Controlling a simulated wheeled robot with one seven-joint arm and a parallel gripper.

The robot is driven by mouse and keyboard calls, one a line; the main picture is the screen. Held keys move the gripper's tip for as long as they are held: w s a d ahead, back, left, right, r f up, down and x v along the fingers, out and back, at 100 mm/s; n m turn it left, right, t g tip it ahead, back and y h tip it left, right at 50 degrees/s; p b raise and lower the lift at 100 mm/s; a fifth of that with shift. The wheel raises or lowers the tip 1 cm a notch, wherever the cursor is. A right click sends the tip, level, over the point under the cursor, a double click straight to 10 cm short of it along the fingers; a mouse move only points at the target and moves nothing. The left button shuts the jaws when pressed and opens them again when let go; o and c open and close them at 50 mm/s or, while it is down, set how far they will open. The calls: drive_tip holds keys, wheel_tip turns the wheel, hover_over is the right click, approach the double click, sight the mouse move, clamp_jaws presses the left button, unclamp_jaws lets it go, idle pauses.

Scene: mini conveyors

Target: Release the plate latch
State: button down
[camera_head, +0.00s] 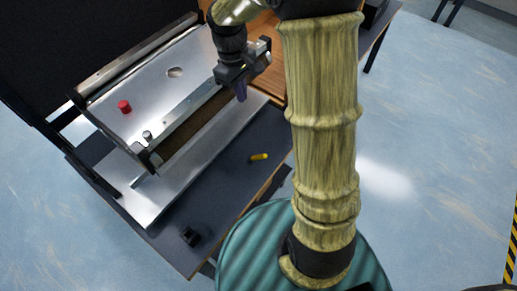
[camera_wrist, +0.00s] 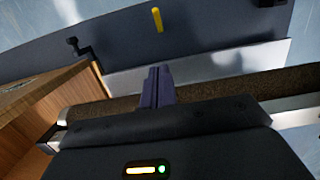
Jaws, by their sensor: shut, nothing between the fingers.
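The silver plate (camera_head: 150,92) forms the sloped top of the conveyor, with a red button (camera_head: 124,106), a small metal knob (camera_head: 147,135) and an oval hole. A narrow brown belt (camera_head: 198,134) runs along its front edge and also shows in the wrist view (camera_wrist: 215,92). My gripper (camera_head: 241,93) is shut and empty, with purple fingers over the belt's far right end; the fingers also show in the wrist view (camera_wrist: 158,85). A black crank-shaped part (camera_wrist: 75,45) stands beyond the belt at left. I cannot tell which part is the latch.
A yellow piece (camera_head: 259,156) and a black piece (camera_head: 190,236) lie on the dark tabletop (camera_head: 222,190). A wooden surface (camera_wrist: 50,100) stands close to the belt's end. A flat metal base (camera_head: 150,198) lies below the conveyor. The front tabletop is mostly clear.

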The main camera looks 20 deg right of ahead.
drive_tip(key=b, duration=0.4)
hover_over(260, 155)
drive_tip(key=w+a, duration=0.2)
drive_tip(key=w, duration=0.1)
wheel_tip(260, 155, down, 20)
drive_tip(key=shift+s+d+f, duration=0.35)
drive_tip(key=shift+s+f, duration=0.15)
drive_tip(key=shift+s, duration=0.05)
drive_tip(key=shift+s+d+f, duration=0.3)
drive_tip(key=shift+s+f, duration=0.2)
drive_tip(key=shift+s+d+f, duration=0.2)
drive_tip(key=shift+w, duration=0.15)
